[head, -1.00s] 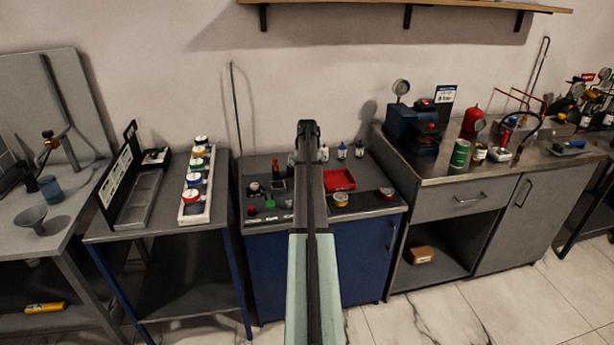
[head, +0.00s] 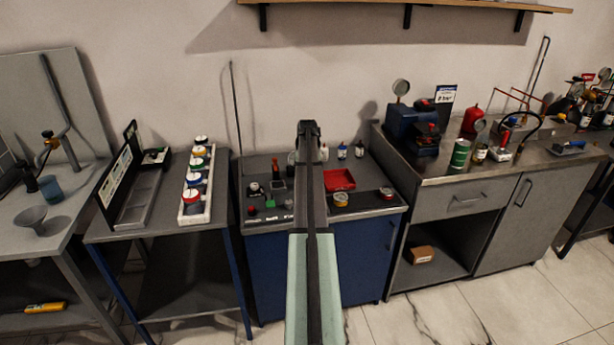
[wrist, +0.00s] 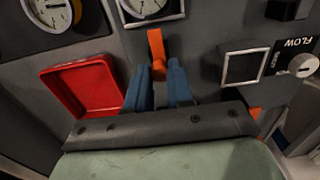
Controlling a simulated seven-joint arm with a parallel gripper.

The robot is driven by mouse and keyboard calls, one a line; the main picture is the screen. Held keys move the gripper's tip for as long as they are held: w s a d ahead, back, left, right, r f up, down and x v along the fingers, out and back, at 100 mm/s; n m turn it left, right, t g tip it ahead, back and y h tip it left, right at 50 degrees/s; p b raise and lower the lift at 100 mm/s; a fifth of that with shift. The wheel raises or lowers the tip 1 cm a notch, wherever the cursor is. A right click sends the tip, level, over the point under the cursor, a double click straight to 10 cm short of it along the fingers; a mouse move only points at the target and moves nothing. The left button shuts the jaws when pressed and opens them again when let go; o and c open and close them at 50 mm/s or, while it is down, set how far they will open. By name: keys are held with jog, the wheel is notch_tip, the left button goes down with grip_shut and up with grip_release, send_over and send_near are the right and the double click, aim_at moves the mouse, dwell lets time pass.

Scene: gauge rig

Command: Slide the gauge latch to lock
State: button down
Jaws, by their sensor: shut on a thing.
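An orange latch handle (wrist: 156,45) stands out from the grey panel in the wrist view, just below a round white-faced gauge (wrist: 150,8). My gripper (wrist: 159,70) has its two blue fingers on either side of the handle's lower part and is shut on it. The fingers cover part of the handle and its track. In the head view, my own arm hides the gripper and the latch.
In the wrist view, a red tray (wrist: 88,86) lies left of the fingers. A square white-rimmed frame (wrist: 243,65) and a FLOW knob (wrist: 303,65) are on the right. Another gauge (wrist: 50,14) is at upper left. The red tray also shows in the head view (head: 339,179).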

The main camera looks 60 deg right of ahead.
jog(key=shift+s+a, duration=0.75)
jog(key=c, duration=1)
grip_release()
jog(key=shift+r, duration=0.1)
notch_tip(320, 180, up, 14)
jog(key=shift+f, duration=0.15)
